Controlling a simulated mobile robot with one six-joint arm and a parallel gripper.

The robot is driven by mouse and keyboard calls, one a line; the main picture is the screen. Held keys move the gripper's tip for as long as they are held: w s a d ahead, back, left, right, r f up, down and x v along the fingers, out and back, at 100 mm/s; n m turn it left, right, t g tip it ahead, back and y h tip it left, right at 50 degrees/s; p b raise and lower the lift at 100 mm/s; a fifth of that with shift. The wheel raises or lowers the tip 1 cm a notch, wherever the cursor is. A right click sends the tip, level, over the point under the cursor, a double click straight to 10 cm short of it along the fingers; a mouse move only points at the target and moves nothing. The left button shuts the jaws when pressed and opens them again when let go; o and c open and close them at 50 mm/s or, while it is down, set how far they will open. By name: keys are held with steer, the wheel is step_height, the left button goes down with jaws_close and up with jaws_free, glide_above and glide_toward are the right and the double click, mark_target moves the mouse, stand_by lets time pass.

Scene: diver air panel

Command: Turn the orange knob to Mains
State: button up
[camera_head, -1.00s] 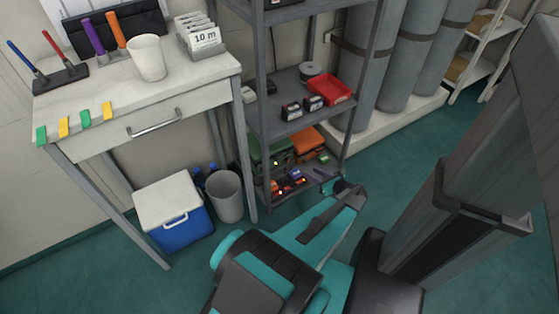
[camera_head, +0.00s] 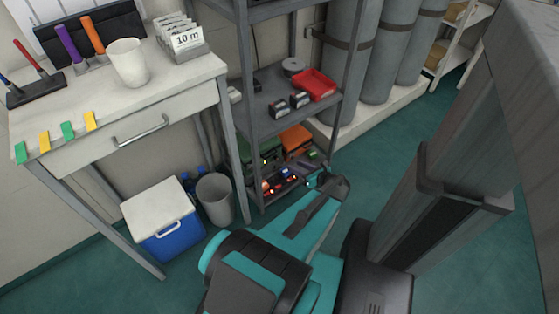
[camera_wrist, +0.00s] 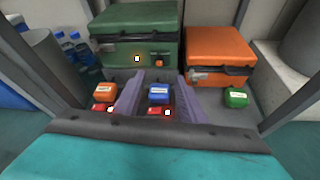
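In the wrist view a small orange knob-like part (camera_wrist: 159,62) sits on the front of the green case (camera_wrist: 137,22), beside a lit indicator (camera_wrist: 137,58). A separate orange block with a pale label (camera_wrist: 104,92) stands nearer, left of my gripper. I cannot tell which is the task's knob, and no Mains marking is readable. My gripper (camera_wrist: 158,82) is open, its purple fingers apart. A blue labelled block (camera_wrist: 160,94) shows between the fingers, with no visible grip on it. In the head view my arm reaches to the low shelf; the fingertips are too small there to judge.
An orange case (camera_wrist: 220,55) and a green labelled block (camera_wrist: 236,97) are to the right. Red parts with white lights (camera_wrist: 103,109) sit in front. Shelf posts (camera_wrist: 40,60) flank the space. A blue cooler (camera_head: 170,240) and grey bin (camera_head: 215,200) stand left.

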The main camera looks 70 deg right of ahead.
mark_target(278, 159)
steer(key=b+x, duration=0.2)
steer(key=x, duration=1)
steer(key=shift+c, duration=0.3)
steer(key=shift+w, duration=0.1)
jaws_close()
